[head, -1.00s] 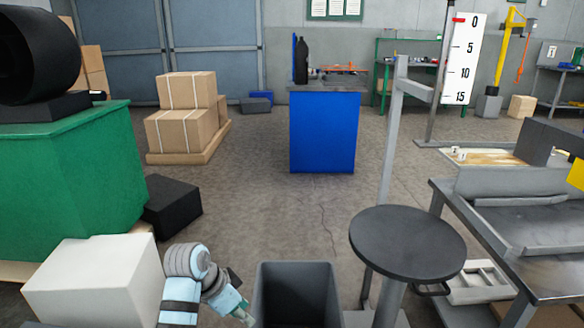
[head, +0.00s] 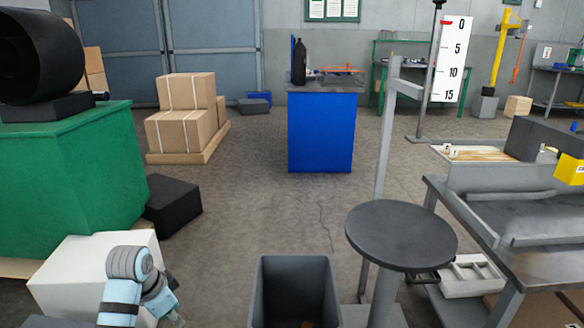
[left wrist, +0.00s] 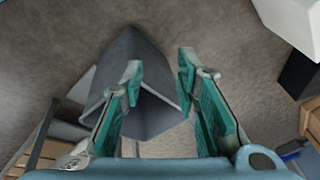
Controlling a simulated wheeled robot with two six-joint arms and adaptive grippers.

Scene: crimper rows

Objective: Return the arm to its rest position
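My left arm comes in at the bottom left of the head view, in front of the white box. Its gripper (head: 176,318) is small and partly cut off there. In the left wrist view the left gripper (left wrist: 158,72) has its two green fingers spread apart with nothing held between them. The grey bin (left wrist: 130,50) lies beyond the fingers in that view. My right gripper is in neither view.
The open grey bin (head: 295,262) stands right of my left arm, with something brown at its bottom. A white box (head: 75,262) is close behind the arm. A round black stool top (head: 402,236) and a grey bench (head: 505,215) stand to the right.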

